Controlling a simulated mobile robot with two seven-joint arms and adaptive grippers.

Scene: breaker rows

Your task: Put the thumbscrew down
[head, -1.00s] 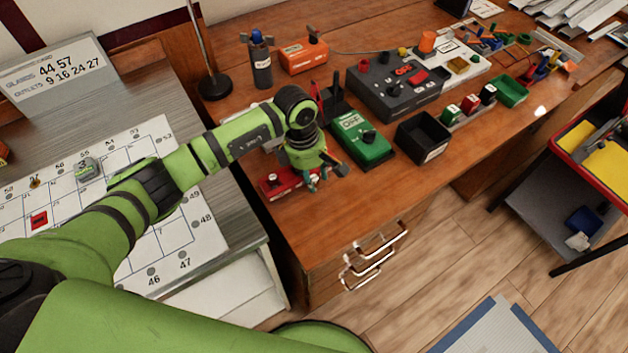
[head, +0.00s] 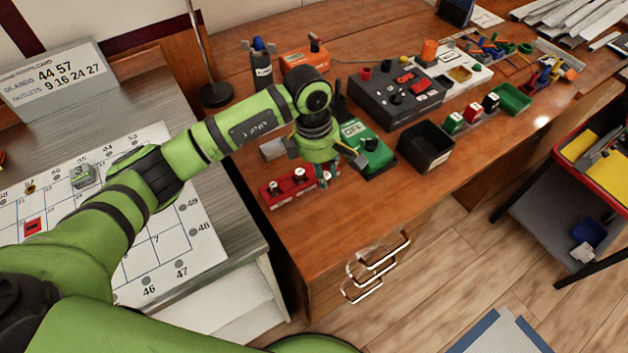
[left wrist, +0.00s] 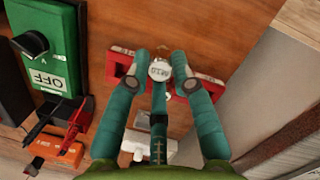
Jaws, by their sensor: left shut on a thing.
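My left gripper (head: 328,176) is over the wooden desk, at the right end of a red block (head: 274,197) that bears silver round-topped pieces. In the left wrist view, the teal fingers (left wrist: 159,72) are closed around a thumbscrew (left wrist: 160,69) with a round silver head and dark lettering. The red block (left wrist: 203,84) shows beyond and on both sides of the fingers there. The gap between the thumbscrew and the block or desk cannot be judged. My right gripper is not in view.
A green box marked OFF (head: 369,155) stands close to the right of the gripper. A black open bin (head: 426,146) is farther right. An orange box (head: 303,58) and a dark bottle (head: 262,70) stand behind. Bare desk (head: 330,220) lies in front.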

